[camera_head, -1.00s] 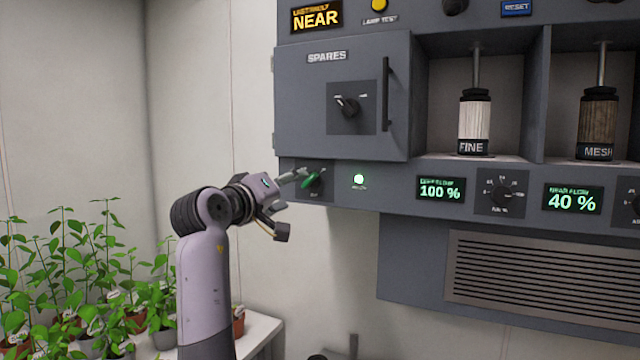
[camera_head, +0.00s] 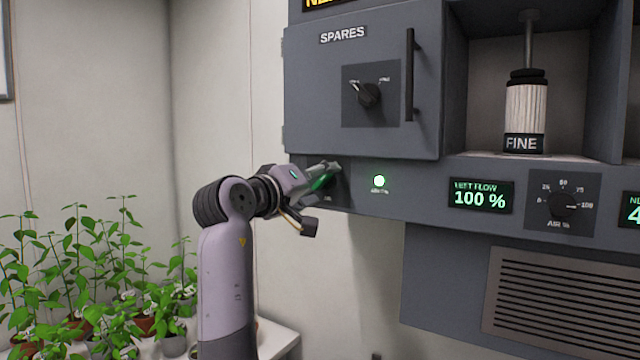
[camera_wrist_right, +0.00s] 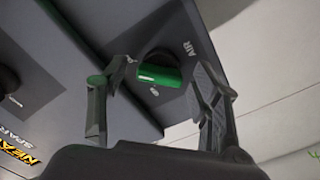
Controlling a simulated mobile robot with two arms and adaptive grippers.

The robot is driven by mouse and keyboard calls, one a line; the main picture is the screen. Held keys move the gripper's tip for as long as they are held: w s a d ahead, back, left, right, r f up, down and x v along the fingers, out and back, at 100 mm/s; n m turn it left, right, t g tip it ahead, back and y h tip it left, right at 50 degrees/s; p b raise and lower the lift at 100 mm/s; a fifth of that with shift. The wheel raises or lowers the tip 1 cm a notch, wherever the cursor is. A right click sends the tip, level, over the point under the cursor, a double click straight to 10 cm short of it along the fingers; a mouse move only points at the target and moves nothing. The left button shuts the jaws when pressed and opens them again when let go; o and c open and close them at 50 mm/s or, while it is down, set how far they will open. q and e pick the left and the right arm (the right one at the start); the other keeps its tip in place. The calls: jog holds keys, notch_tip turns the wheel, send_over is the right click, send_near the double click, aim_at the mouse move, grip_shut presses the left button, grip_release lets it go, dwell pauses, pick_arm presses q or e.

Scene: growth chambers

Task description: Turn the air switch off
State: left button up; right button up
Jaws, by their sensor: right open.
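The air switch (camera_wrist_right: 158,75) is a green handle on a dark round base, on a panel marked AIR in the right wrist view. In the head view its green handle (camera_head: 322,181) is partly hidden behind my right gripper (camera_head: 322,195). My right gripper is open, with one finger on each side of the green handle in the wrist view (camera_wrist_right: 160,100). I cannot tell whether a finger touches it. A lit green lamp (camera_head: 379,181) is right of the switch. My left gripper is not in view.
The SPARES door (camera_head: 350,60) with its black knob (camera_head: 368,95) and bar handle (camera_head: 410,75) is above the switch. A LEFT FLOW display (camera_head: 480,196) reads 100 %, beside an AIR % dial (camera_head: 563,204). Potted plants (camera_head: 90,280) stand at lower left.

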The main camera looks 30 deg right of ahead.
jog(key=shift+c, duration=1)
jog(key=c, duration=1)
jog(key=shift+r+n+p, duration=0.1)
jog(key=shift+n+p, duration=0.85)
jog(key=shift+n, duration=0.15)
jog(key=n+p, duration=0.2)
jog(key=n, duration=0.1)
jog(key=shift+p, duration=0.4)
jog(key=n+p, duration=1)
jog(key=shift+p, duration=0.4)
jog(key=shift+n+p, duration=1.2)
jog(key=shift+n, duration=0.2)
jog(key=shift+f, duration=0.2)
